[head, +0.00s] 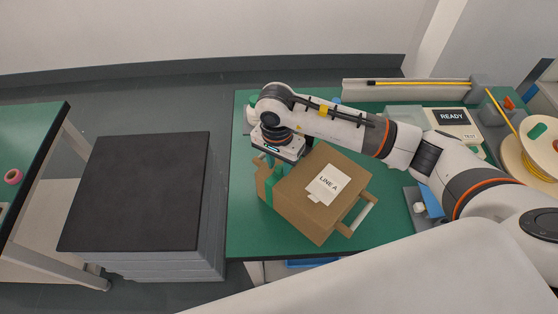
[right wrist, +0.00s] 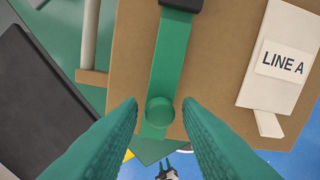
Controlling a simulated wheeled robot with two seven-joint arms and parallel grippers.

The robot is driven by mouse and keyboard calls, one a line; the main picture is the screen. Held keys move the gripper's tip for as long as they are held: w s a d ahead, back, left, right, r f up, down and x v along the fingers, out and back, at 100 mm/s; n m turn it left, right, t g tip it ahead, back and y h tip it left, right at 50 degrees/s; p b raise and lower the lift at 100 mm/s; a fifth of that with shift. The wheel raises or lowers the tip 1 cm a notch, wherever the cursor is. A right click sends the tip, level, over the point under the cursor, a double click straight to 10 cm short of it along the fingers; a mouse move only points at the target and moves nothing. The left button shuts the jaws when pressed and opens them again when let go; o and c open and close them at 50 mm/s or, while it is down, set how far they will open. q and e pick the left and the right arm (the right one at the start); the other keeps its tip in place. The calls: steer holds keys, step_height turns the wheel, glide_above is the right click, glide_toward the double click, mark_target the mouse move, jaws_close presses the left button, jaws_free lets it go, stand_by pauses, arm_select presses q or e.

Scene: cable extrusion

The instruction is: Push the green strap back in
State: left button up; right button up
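A brown box (head: 325,215) with a white "LINE A" label sits on the green table. It also shows in the right wrist view (right wrist: 215,45). The green strap (right wrist: 172,60) runs along the box face from a dark block to a round green knob (right wrist: 160,110). In the head view the strap is mostly hidden by my right gripper (head: 272,172), at the box's left end. In the right wrist view my right gripper (right wrist: 160,106) is open. Its green fingers lie either side of the knob, with gaps showing; I cannot tell the depth between them. My left gripper is out of view.
A "READY" tester (head: 452,118) and a yellow cable spool (head: 540,145) stand at the table's right. A black-topped grey stack (head: 140,190) stands left of the table. A light bar (head: 357,217) is at the box's right side. The table's front left is clear.

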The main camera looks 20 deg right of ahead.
jaws_close()
steer(key=w+d+b, duration=0.1)
steer(key=d, duration=0.1)
steer(key=w+d+b, duration=0.1)
steer(key=d+b, duration=0.1)
steer(key=shift+w+f, duration=0.15)
steer(key=shift+w+d, duration=0.1)
steer(key=shift+d, duration=0.1)
steer(key=shift+o, duration=1.4)
jaws_free()
steer(key=shift+r, duration=0.2)
